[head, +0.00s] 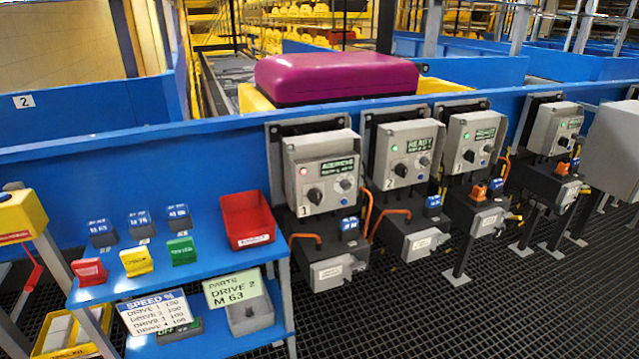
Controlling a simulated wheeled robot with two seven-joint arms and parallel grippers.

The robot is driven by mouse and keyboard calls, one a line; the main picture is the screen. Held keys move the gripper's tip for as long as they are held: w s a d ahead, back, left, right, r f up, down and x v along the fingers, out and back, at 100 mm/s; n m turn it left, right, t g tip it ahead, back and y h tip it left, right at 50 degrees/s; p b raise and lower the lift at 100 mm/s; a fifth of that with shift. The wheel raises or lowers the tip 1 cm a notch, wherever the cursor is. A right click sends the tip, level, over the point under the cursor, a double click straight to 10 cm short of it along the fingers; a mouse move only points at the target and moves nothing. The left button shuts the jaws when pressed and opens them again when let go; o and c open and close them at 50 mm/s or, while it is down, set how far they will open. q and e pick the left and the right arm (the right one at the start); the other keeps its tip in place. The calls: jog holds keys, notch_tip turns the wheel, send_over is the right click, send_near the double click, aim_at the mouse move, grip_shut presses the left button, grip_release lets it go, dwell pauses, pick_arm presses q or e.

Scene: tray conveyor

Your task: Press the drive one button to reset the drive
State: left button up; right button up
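The drive one control box (322,150) is grey and hangs on the blue conveyor side at the picture's middle, marked "1" at its lower left. Its small lamp (304,171) glows red. A green-lettered display (338,167) is beside the lamp; its text is too blurred to read surely. Neither of my grippers is in view, and nothing covers the box's face.
Similar boxes, drive two (408,133) and drive three (475,128), stand to the right with green lamps; a fourth (555,125) is beyond. A blue shelf stand (215,219) with a red bin (247,220) stands front left. A purple case (335,75) sits behind the rail.

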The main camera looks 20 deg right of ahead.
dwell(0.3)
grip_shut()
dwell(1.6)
